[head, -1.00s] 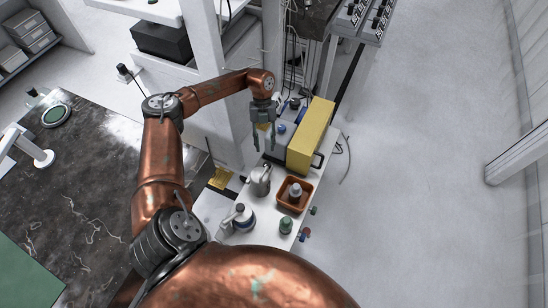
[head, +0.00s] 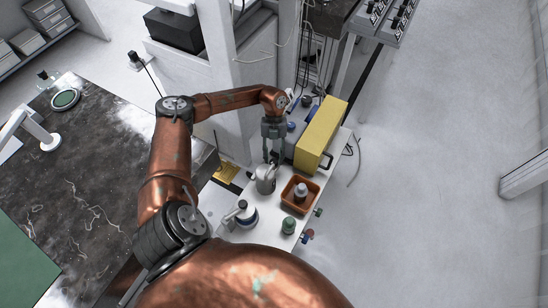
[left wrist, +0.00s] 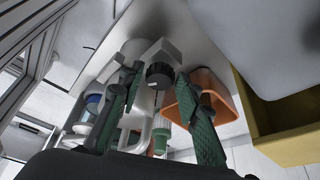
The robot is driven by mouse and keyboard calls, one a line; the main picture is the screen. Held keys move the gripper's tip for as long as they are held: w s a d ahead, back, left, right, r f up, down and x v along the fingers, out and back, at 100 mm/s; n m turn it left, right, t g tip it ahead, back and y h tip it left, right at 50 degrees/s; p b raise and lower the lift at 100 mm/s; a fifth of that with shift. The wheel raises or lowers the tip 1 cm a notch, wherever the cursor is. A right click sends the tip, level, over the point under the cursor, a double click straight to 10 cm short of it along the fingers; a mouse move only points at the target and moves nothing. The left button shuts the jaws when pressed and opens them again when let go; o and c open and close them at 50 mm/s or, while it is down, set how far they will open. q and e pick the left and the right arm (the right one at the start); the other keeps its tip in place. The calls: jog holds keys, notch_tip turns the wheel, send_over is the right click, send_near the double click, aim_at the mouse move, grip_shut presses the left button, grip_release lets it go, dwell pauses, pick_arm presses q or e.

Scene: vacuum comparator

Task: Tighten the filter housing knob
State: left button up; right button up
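The filter housing appears to be the grey metal canister (head: 264,180) on the white bench in the head view. In the left wrist view, a black ridged knob (left wrist: 160,74) sits on a grey block at its top. My left gripper (head: 271,158) points down just above the canister. In the left wrist view its two green-padded fingers (left wrist: 160,118) are apart, with the knob showing between and beyond them. Neither finger clearly touches the knob. The canister's lower part is partly hidden by the fingers. My right gripper is not in view.
A yellow box (head: 321,135) stands behind and right of the canister. An orange tray (head: 288,204) holds a grey-topped item to its right. Open floor lies right.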

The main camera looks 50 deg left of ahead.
pick_arm(q)
jog(key=shift+c, duration=0.4)
grip_shut()
